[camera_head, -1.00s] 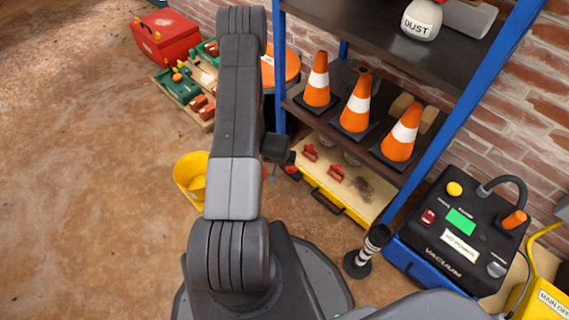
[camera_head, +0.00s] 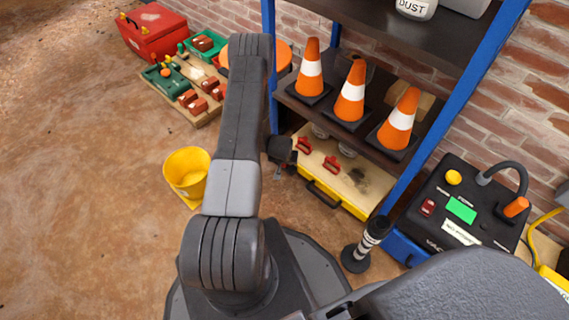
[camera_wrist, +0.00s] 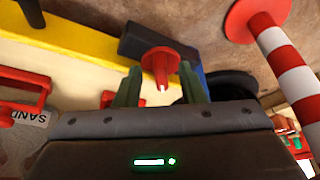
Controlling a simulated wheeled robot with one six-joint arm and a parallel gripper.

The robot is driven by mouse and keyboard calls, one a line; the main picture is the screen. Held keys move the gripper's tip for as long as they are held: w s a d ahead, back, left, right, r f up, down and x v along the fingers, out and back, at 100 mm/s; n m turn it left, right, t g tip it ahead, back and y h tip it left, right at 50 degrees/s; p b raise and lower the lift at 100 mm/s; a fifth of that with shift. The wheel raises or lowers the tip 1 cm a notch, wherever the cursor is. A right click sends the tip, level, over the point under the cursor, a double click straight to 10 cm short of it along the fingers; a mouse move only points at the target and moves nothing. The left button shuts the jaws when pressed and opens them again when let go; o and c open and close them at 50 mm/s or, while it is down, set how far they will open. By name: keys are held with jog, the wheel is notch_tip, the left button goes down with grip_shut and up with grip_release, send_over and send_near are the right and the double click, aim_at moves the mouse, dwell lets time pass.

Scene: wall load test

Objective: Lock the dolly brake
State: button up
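The dolly appears to be the low wood-topped platform with a yellow edge (camera_head: 353,211) under the shelf. In the wrist view its yellow edge (camera_wrist: 75,38) runs along the upper left. In the head view my gripper (camera_head: 283,158) is small and dark beside the platform's left end, and the red part is hidden.
A striped post (camera_wrist: 280,55) is close on the right.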

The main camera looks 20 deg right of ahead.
jog(key=shift+w+d+f, duration=0.1)
jog(key=shift+w+f, duration=0.1)
jog(key=shift+f, duration=0.3)
grip_shut()
